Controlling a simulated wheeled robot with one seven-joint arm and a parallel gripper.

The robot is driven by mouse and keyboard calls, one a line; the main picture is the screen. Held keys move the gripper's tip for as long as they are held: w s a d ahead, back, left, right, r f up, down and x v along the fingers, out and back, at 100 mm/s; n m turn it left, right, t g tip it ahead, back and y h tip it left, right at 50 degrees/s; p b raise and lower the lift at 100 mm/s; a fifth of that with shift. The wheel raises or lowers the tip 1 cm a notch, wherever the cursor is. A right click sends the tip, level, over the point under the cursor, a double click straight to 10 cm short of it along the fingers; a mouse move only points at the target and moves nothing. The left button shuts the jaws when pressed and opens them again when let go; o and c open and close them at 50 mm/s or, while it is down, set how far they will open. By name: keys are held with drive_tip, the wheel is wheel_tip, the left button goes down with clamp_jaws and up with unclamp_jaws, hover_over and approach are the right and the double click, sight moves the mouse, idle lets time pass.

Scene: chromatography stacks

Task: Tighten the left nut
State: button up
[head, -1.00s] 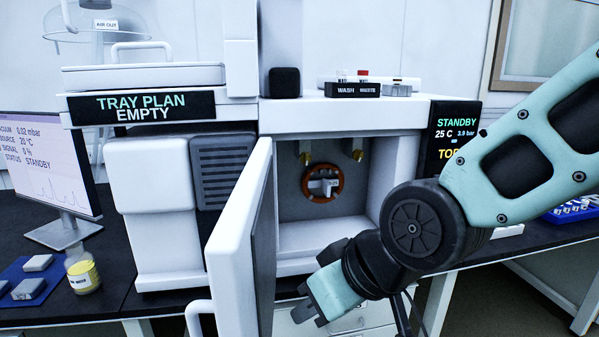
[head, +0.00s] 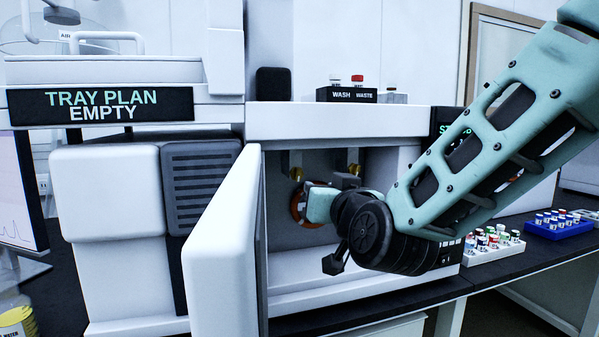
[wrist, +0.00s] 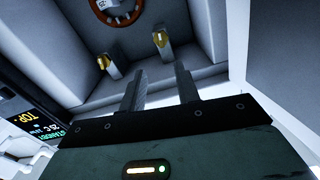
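In the head view, the left nut (head: 297,173) is a small brass piece hanging under the ceiling of the open oven compartment. The wrist view is turned over, so the left nut (wrist: 160,40) shows on the right and the right nut (wrist: 107,64) on the left. My gripper (wrist: 158,78) is open, its two grey fingers apart with nothing between them. The fingers point toward the nuts, and neither finger appears to touch one. In the head view, my gripper's body hides the fingertips.
An orange ring-shaped coil (head: 300,206) sits on the compartment's back wall, also seen in the wrist view (wrist: 128,20). The open white door (head: 222,245) stands to the left. Vial racks (head: 494,246) are on the bench at right.

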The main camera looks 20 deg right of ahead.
sight(299, 174)
drive_tip(key=shift+w+r+p, duration=0.2)
drive_tip(key=shift+w+p, duration=0.25)
drive_tip(key=shift+p, duration=1.2)
drive_tip(key=shift+w+r+p, duration=0.2)
drive_tip(key=shift+w+p, duration=0.25)
drive_tip(key=shift+p, duration=1.2)
drive_tip(key=p, duration=0.5)
drive_tip(key=shift+w, duration=0.2)
drive_tip(key=w, duration=0.4)
drive_tip(key=w+p, duration=0.1)
drive_tip(key=w, duration=0.2)
drive_tip(key=w+p, duration=0.1)
drive_tip(key=w, duration=0.3)
drive_tip(key=shift+w+f, duration=0.3)
drive_tip(key=shift+w, duration=0.05)
drive_tip(key=c, duration=0.6)
